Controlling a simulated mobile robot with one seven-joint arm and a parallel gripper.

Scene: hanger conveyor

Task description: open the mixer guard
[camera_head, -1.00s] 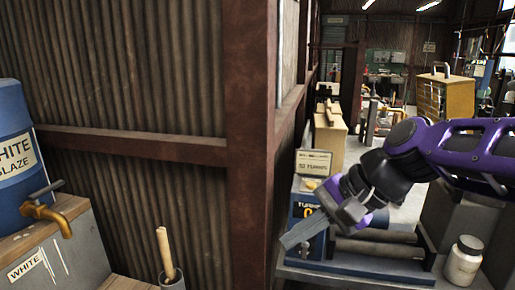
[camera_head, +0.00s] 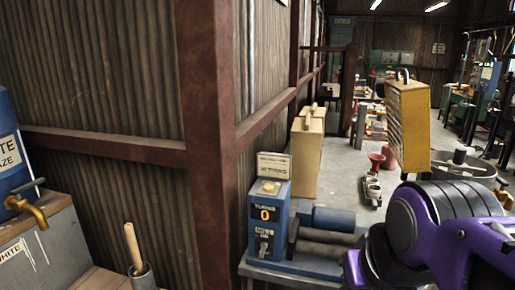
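A yellow slotted panel or box (camera_head: 408,125) with a grey handle on top stands upright at the right. I cannot tell for certain that it is the mixer guard. A round grey tub (camera_head: 462,163) shows behind it to the right, its lower part hidden by my purple arm. I cannot tell whether the two are joined. My arm fills the lower right corner. My gripper is outside the picture, so its fingers and anything in them are hidden.
A blue box with a "TURNS 0" display (camera_head: 265,218) and rollers (camera_head: 325,250) sits on a bench left of my arm. A rusty post (camera_head: 208,150) stands left of it. A blue barrel with a tap (camera_head: 10,150) is far left. Open floor (camera_head: 345,170) lies beyond.

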